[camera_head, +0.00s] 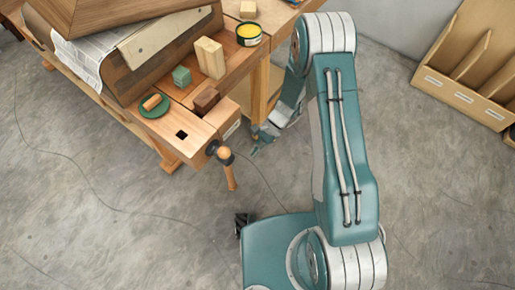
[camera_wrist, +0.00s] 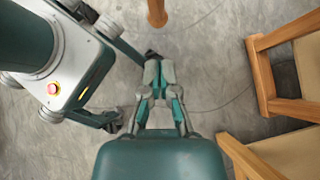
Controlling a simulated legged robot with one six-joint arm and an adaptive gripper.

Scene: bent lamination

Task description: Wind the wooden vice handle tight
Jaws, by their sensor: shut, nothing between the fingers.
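The wooden vice handle (camera_head: 231,178) hangs slanting down from a round wooden hub on the vice at the bench's front end. Its lower end also shows at the top of the wrist view (camera_wrist: 157,12). The vice jaw (camera_head: 183,135) is pale wood with a dark square hole. My gripper (camera_head: 258,147) is right of the handle and apart from it, in the open space beside the bench. In the wrist view my gripper (camera_wrist: 154,60) is shut and empty, its fingertips below the handle's end in the picture.
Bare concrete floor lies around the handle. A wooden rack (camera_head: 470,75) stands at far right.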

